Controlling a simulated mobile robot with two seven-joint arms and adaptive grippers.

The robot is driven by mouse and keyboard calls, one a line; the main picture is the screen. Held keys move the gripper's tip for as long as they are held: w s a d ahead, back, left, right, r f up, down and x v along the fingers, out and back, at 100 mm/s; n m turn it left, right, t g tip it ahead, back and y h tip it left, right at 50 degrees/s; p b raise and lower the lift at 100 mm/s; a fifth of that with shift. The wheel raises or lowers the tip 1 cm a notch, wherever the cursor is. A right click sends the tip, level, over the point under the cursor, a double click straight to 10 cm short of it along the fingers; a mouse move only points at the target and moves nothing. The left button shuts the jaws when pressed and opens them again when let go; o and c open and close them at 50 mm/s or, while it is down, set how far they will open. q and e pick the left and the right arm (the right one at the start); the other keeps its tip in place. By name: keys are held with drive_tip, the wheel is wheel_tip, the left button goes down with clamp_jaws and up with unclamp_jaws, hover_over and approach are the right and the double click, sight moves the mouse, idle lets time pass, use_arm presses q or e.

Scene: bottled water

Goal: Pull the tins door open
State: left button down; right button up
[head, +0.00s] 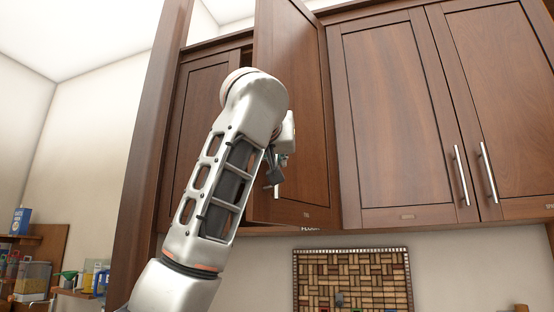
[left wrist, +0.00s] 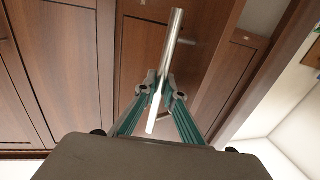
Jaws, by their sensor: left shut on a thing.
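A brown wooden cabinet door (head: 300,120) stands ajar in the head view, its left edge swung out from the cabinet. I take it for the tins door, but its small label is too small to read. Its metal bar handle (head: 276,191) is low near the left edge. My left gripper (head: 275,170) is at this handle, partly hidden behind my forearm. In the left wrist view, the fingers of my left gripper (left wrist: 165,90) are shut on the handle (left wrist: 173,40). My right gripper is not in view.
A shut door (head: 195,120) is left of the open one. Two shut doors with bar handles (head: 400,115) (head: 495,95) are to the right. A cork board (head: 352,280) hangs below. Jars and a blue box (head: 20,221) stand at lower left.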

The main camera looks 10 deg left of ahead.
use_arm(q)
drive_tip(key=shift+r, duration=0.1)
drive_tip(key=c, duration=2.1)
unclamp_jaws()
drive_tip(key=shift+s, duration=0.1)
drive_tip(key=shift+c, duration=0.2)
